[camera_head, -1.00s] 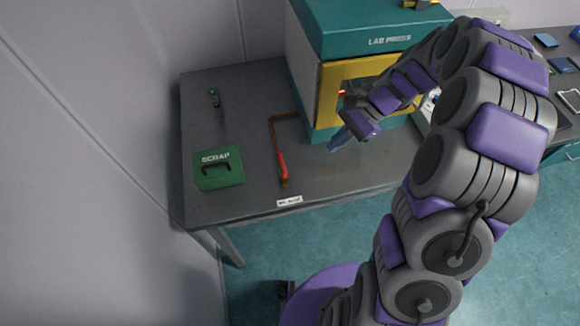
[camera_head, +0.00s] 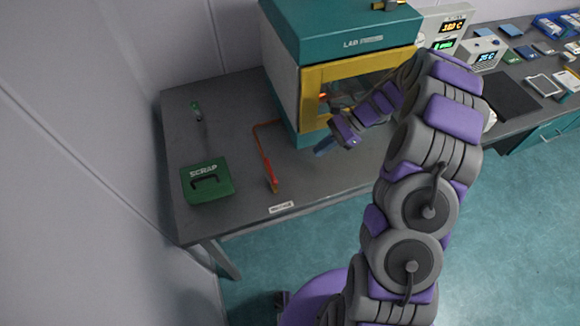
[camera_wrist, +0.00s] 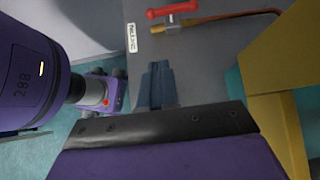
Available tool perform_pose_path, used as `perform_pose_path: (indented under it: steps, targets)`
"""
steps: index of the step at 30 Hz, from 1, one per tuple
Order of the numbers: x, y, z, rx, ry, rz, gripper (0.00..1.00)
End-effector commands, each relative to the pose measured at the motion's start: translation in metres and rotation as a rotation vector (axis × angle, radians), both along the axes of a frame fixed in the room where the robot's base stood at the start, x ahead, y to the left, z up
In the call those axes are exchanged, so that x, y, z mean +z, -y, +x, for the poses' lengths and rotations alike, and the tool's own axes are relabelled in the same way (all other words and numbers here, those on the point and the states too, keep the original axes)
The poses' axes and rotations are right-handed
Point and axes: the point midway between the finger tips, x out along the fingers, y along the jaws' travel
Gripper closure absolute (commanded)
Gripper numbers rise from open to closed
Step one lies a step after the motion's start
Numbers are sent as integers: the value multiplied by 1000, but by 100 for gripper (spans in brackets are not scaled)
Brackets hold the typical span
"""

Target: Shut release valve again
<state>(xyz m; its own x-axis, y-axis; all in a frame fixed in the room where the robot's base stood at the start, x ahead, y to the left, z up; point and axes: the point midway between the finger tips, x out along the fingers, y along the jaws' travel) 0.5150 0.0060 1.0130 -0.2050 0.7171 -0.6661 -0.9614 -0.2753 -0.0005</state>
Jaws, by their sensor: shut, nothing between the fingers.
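The release valve is a brass fitting (camera_wrist: 172,28) with a red lever (camera_wrist: 172,9), on the end of a copper-coloured pipe (camera_wrist: 235,15). The lever appears roughly in line with the pipe. In the head view the red lever (camera_head: 269,172) lies near the table's front edge, and the pipe (camera_head: 257,138) runs back towards the press. My gripper (camera_head: 322,149) is right of the valve, in front of the press and apart from the lever. In the wrist view my gripper (camera_wrist: 157,65) is shut and empty, with the valve beyond its fingertips.
The teal and yellow lab press (camera_head: 312,70) stands close behind my gripper. A green scrap box (camera_head: 207,180) sits left of the valve. A white label (camera_head: 281,207) is at the table's front edge. The grey tabletop (camera_head: 235,130) between scrap box and pipe is clear.

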Motion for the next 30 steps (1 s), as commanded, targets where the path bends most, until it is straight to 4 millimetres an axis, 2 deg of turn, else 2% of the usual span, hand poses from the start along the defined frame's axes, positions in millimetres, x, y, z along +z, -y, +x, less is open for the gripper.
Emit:
perform_pose_path:
  steps: [5,19,24,30]
  targets:
    - [-10,-13,-4,4,-4,2,100]
    - [-71,-75,-23,4,-5,3,100]
    - [-67,-97,-28,3,3,0,100]
    - [-66,-109,-32,3,-1,1,100]
